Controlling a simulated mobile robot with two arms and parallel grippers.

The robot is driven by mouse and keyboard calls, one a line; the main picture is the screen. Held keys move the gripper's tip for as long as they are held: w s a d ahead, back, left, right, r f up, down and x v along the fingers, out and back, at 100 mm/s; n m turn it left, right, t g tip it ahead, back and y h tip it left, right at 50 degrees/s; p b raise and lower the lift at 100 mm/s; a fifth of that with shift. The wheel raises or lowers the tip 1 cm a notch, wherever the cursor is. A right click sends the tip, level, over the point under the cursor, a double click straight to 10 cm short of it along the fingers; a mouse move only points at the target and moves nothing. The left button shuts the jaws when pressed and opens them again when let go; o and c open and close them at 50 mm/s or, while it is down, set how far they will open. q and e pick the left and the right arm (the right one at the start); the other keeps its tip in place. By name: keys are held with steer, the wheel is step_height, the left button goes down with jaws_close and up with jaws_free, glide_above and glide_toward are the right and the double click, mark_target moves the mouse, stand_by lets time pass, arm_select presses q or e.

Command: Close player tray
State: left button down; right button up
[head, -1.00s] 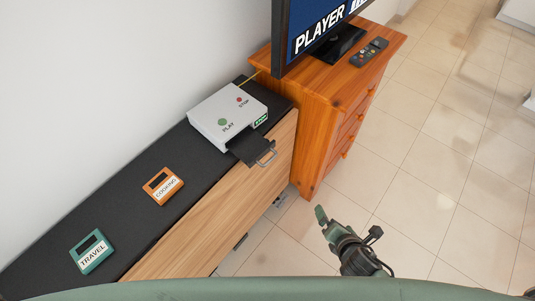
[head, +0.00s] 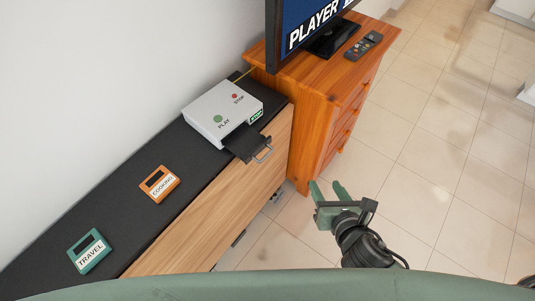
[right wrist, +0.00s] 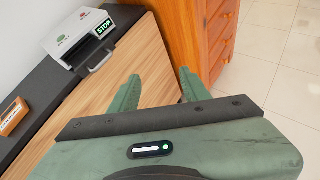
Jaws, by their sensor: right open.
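The white player (head: 224,108) stands on the dark top of the low cabinet, with a green PLAY button and a red STOP button. Its black tray (head: 243,142) sticks out at the front, with a grey handle (head: 264,154) past the cabinet's edge. The player (right wrist: 81,38) and the handle (right wrist: 100,60) also show in the right wrist view. My right gripper (head: 329,188) is open and empty, in the air to the right of and below the tray, apart from it. Its fingers also show in the right wrist view (right wrist: 157,88). My left gripper is out of view.
An orange COOKING cassette (head: 159,184) and a green TRAVEL cassette (head: 89,251) lie on the cabinet top (head: 125,222). An orange wooden chest (head: 319,107) stands beside the cabinet, bearing a screen (head: 311,27) and a remote (head: 363,46).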

steer(key=m, duration=0.1)
steer(key=f+m, duration=0.1)
steer(key=shift+m+g, duration=0.3)
steer(key=c, duration=0.5)
steer(key=m, duration=0.1)
steer(key=m+y, duration=0.1)
steer(key=shift+w+a+f+m, duration=0.15)
steer(key=shift+f+m, duration=0.15)
steer(key=shift+m, duration=0.1)
jaws_close()
steer(key=w+a+f+n+g+y+b, duration=0.1)
steer(key=w+a+n+y, duration=0.2)
steer(key=n, duration=1.3)
steer(key=w+a+f+n+g+y, duration=0.1)
steer(key=w+a+n, duration=0.7)
steer(key=n, duration=0.9)
steer(key=a+g+y, duration=0.1)
steer(key=y, duration=0.1)
steer(key=shift+w+f+n+y+b, duration=0.25)
steer(key=shift+f+n+y+b, duration=0.05)
steer(key=shift+f+b, duration=0.1)
